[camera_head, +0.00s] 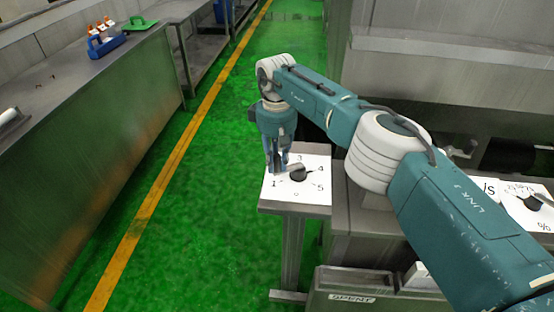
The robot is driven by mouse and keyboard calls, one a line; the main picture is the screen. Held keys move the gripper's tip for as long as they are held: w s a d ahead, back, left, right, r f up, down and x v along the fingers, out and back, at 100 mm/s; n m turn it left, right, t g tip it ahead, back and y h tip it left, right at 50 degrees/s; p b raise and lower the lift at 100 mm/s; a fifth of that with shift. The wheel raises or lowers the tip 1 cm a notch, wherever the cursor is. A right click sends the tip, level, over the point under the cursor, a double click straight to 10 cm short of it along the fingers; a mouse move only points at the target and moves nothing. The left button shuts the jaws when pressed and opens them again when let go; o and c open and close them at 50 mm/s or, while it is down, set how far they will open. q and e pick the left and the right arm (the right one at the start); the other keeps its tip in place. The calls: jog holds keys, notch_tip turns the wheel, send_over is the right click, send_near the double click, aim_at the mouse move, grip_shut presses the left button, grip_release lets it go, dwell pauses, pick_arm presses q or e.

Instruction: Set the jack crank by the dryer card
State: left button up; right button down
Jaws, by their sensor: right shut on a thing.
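The jack crank (298,174) is a small dark crank at the middle of a white dial plate (310,197) on a metal post. The figures 1, 3, 4 and 5 show around it. The gripper covers the dial's upper left, where no figure can be read. My right gripper (278,168) points down and is shut on the crank's arm on the left side, between the 1 and the 3. I cannot make out a card that is surely the dryer card. My left gripper is out of view.
A bin marked SPENT (352,299) stands below. A bench at left holds a blue caddy (105,47) and green tool (140,24). The green floor is clear.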

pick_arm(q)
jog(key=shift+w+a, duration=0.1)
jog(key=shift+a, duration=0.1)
pick_arm(e)
jog(key=shift+a+r, duration=0.1)
jog(key=shift+a, duration=0.15)
jog(key=c, duration=1.5)
grip_release()
jog(key=shift+c, duration=0.2)
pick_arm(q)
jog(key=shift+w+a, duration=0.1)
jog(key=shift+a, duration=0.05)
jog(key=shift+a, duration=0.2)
pick_arm(e)
jog(key=shift+r, duration=0.55)
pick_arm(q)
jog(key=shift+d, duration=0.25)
pick_arm(e)
notch_tip(320, 180, up, 11)
jog(key=shift+a+f, duration=0.1)
